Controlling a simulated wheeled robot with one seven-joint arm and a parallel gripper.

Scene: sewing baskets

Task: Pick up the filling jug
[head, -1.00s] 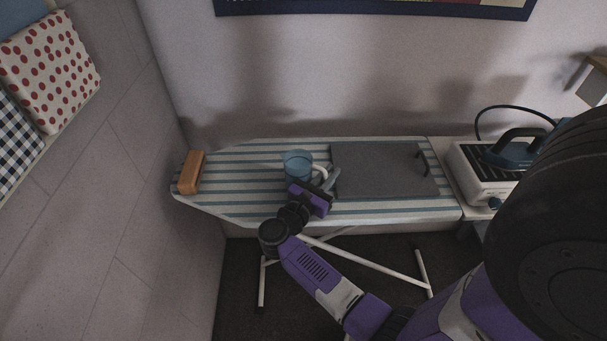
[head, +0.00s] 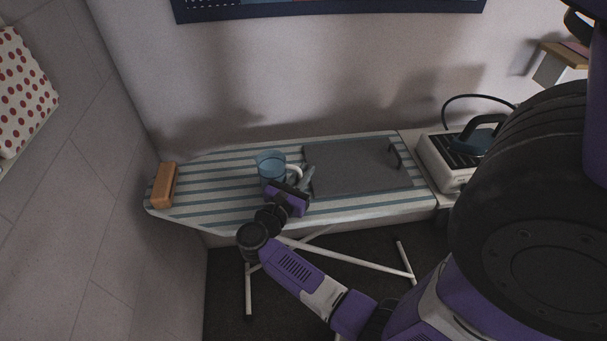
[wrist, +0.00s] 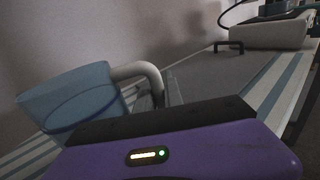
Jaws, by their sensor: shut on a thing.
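The filling jug is a clear blue cup (head: 269,167) with a white handle, over the striped ironing board (head: 215,190). It looks upright in the head view. In the wrist view the jug (wrist: 72,98) is at the left, and its white handle curves right and down behind my gripper body. My gripper (head: 302,178) is at the right side of the jug, shut on its handle. The fingertips are mostly hidden in the wrist view (wrist: 152,100). I cannot tell whether the jug's base touches the board.
A dark grey flat panel with a handle (head: 355,168) lies right of the jug. A wooden block (head: 164,186) sits at the board's left end. An iron (head: 480,136) rests on a white base (head: 447,165) at the right. The wall stands close behind.

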